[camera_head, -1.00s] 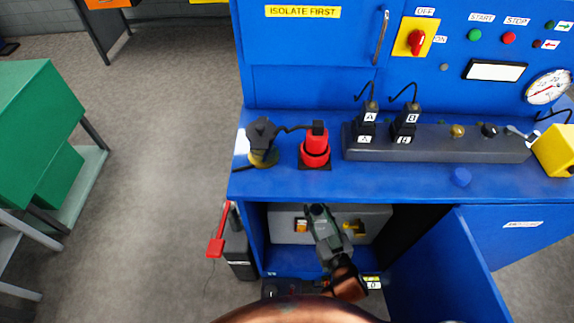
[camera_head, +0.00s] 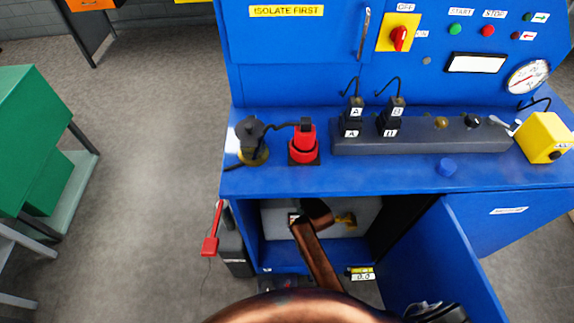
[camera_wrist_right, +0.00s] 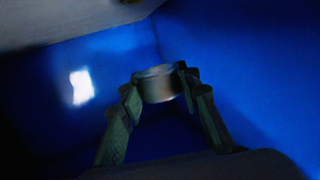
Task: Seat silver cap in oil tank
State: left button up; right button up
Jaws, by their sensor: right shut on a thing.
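My right gripper (camera_wrist_right: 158,86) is shut on a silver cap (camera_wrist_right: 158,85), a short blurred cylinder between its fingertips in the right wrist view. Blue walls surround it there, and no opening shows under the cap. In the head view a copper arm link of mine reaches into the open lower cabinet, and no fingers or cap can be made out there. The pale grey oil tank (camera_head: 368,212) stands inside that cabinet, with a brass-coloured fitting (camera_head: 346,219) on its front. My arm hides part of the tank. My left gripper is not in view.
The open blue cabinet door (camera_head: 440,255) stands to the right of the opening. A small meter (camera_head: 362,273) lies below the opening.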

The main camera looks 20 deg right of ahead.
jog(key=shift+r+p, duration=0.15)
jog(key=shift+p, duration=0.3)
pick_arm(q)
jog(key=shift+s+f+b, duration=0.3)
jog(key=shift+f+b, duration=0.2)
jog(key=shift+b, duration=0.3)
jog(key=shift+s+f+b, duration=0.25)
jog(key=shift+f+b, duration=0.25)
jog(key=shift+b, duration=0.25)
pick_arm(e)
jog(key=shift+f, duration=3.05)
pick_arm(q)
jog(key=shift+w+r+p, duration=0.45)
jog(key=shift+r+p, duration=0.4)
jog(key=shift+p, duration=0.05)
pick_arm(e)
jog(key=shift+r, duration=0.1)
pick_arm(q)
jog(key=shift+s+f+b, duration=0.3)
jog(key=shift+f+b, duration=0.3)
jog(key=shift+b, duration=0.05)
pick_arm(e)
jog(key=shift+f, duration=1.6)
jog(key=o, duration=0.8)
jog(key=shift+s, duration=0.2)
jog(key=v, duration=1.1)
jog(key=shift+s+d, duration=0.1)
jog(key=shift+s, duration=0.3)
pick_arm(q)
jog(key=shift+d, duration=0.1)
